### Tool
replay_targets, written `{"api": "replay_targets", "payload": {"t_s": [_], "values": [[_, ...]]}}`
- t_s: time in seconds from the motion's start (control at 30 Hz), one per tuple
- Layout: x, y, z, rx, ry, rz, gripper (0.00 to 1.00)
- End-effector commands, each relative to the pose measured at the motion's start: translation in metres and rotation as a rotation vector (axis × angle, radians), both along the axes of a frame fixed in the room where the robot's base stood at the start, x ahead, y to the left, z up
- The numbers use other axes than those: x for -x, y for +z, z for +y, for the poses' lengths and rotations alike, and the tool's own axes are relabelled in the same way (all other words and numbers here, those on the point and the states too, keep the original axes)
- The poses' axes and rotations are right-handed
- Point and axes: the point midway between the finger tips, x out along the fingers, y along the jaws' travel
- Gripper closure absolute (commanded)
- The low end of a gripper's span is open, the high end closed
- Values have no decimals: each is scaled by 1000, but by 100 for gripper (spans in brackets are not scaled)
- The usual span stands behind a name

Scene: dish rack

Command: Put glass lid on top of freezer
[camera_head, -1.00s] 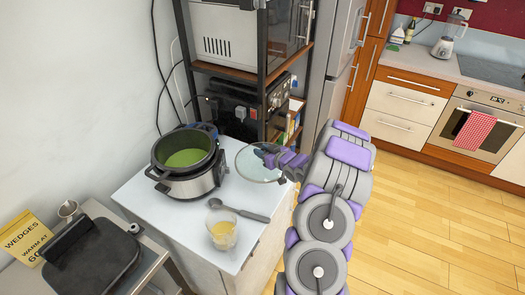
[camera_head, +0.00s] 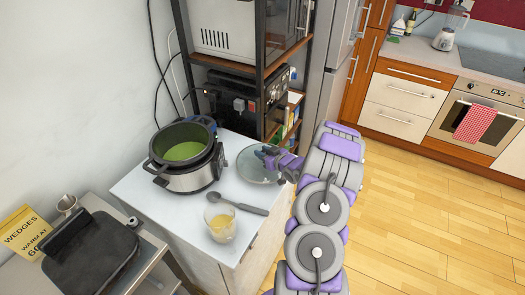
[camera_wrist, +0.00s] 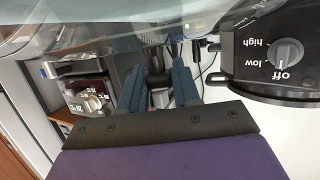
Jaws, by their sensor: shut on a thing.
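The round glass lid (camera_head: 252,172) is clear with a thin rim. My gripper (camera_head: 270,157) is shut on the lid at its dark knob. The lid is over the right back part of a low white-topped unit (camera_head: 160,208), which looks like the freezer. I cannot tell whether the lid touches that top.
A slow cooker (camera_head: 190,181) with a green-filled pot stands left of the lid. A dark spoon (camera_head: 240,206) and a glass jug (camera_head: 220,225) are in front. A black-framed shelf (camera_head: 262,80) rises behind. A tall grey fridge (camera_head: 333,70) stands right of it.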

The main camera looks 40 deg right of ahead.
Motion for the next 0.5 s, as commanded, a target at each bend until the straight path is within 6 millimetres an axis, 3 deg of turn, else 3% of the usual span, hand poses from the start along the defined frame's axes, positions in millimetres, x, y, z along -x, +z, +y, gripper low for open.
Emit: {"api": "replay_targets", "payload": {"t_s": [0.5], "values": [[0, -4, 3, 2, 1, 1, 100]]}}
